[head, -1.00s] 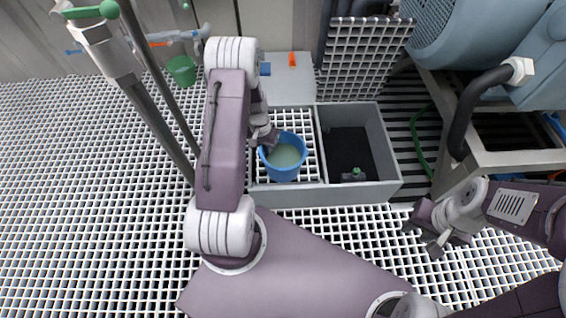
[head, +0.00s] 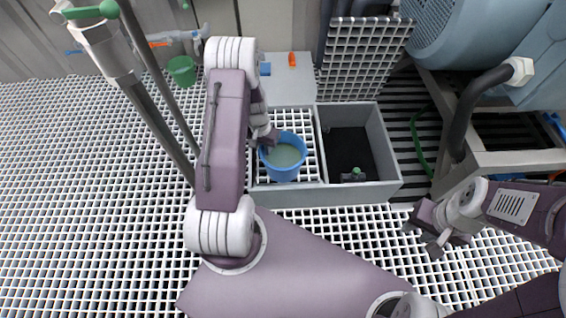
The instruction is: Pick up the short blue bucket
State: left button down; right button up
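The short blue bucket (head: 284,171) stands upright on a white grating inside the left part of a grey sink-like trough. It holds a murky grey-green liquid. My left gripper (head: 266,143) is at the bucket's upper left rim, seen from above and partly hidden by its own arm. I cannot tell whether its fingers are around the rim or only beside it. My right gripper (head: 429,229) is at the right, over the floor grating, away from the bucket, with its fingers apart and empty.
The trough's right part is an open dark basin (head: 350,135) with a small green-topped item (head: 356,174) in it. A green bucket (head: 182,70) hangs near the back left wall. A blue-grey machine (head: 470,40) on a metal frame stands at the right. Thick pipes rise at the left.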

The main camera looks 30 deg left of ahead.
pick_arm(q)
jog(key=shift+r, duration=0.1)
jog(key=r+p, duration=0.2)
jog(key=r, duration=0.1)
jog(key=r+p, duration=0.2)
jog(key=shift+w+d, duration=0.15)
jog(key=shift+d, duration=0.2)
jog(key=w+d+r+p, duration=0.3)
jog(key=d+r+p, duration=0.3)
jog(key=d, duration=0.4)
jog(key=shift+w+d, duration=0.15)
jog(key=shift+w, duration=0.25)
